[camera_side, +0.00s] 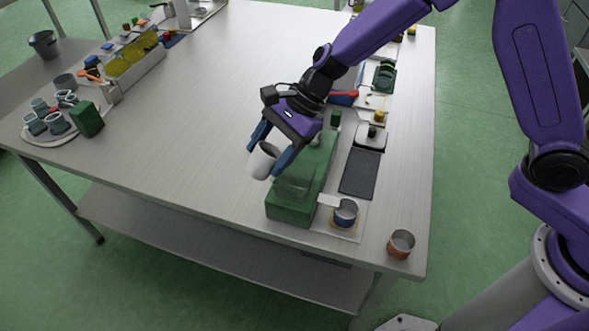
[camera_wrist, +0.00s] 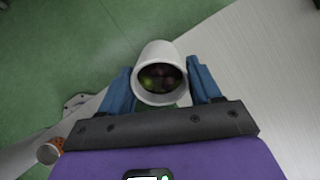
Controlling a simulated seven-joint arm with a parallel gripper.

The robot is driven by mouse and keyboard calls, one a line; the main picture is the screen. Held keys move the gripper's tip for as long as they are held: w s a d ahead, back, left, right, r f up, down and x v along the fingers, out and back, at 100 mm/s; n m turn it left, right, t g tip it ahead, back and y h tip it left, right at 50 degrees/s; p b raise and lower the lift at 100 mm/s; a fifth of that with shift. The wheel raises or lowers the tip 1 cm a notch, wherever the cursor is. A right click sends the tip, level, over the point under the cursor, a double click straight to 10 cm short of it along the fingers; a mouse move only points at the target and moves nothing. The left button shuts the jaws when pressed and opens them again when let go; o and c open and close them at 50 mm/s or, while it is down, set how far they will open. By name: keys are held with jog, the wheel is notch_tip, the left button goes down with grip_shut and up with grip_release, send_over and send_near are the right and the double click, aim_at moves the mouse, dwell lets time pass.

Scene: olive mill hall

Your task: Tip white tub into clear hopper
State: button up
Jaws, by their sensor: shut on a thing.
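My gripper (camera_side: 263,161) has its blue fingers shut on the white tub (camera_side: 261,165), one finger on each side. In the side view the tub is in the air, slightly tilted, just left of the clear hopper (camera_side: 296,183). The hopper looks like a see-through box at the top of the green machine (camera_side: 291,209); fingers and tub partly cover this area. In the wrist view the tub (camera_wrist: 158,52) sits between the fingertips of my gripper (camera_wrist: 160,75). Its mouth faces the camera and dark and green olives (camera_wrist: 160,77) lie inside.
A metal cup with a blue band (camera_side: 345,213) stands by the machine's spout. A copper-coloured can (camera_side: 400,244) is near the table's front right corner. A dark pad (camera_side: 359,173) and a scale (camera_side: 371,137) lie to the right.

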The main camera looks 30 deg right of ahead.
jog(key=shift+d+f+y, duration=0.4)
jog(key=shift+f+y, duration=0.15)
jog(key=shift+y, duration=0.35)
jog(key=shift+d+r+y, duration=0.1)
jog(key=shift+r+y, duration=0.05)
jog(key=shift+y, duration=0.65)
dwell(0.8)
jog(key=shift+d+f+y, duration=0.15)
jog(key=shift+f+y, duration=0.5)
jog(key=shift+y, duration=0.25)
dwell(0.7)
jog(key=shift+d+r+y+p, duration=0.2)
jog(key=shift+y+p, duration=0.15)
jog(key=shift+y, duration=0.55)
dwell(0.8)
jog(key=shift+d+f+y, duration=0.75)
jog(key=shift+y, duration=0.05)
dwell(0.8)
jog(key=shift+r+y, duration=0.3)
dwell(0.3)
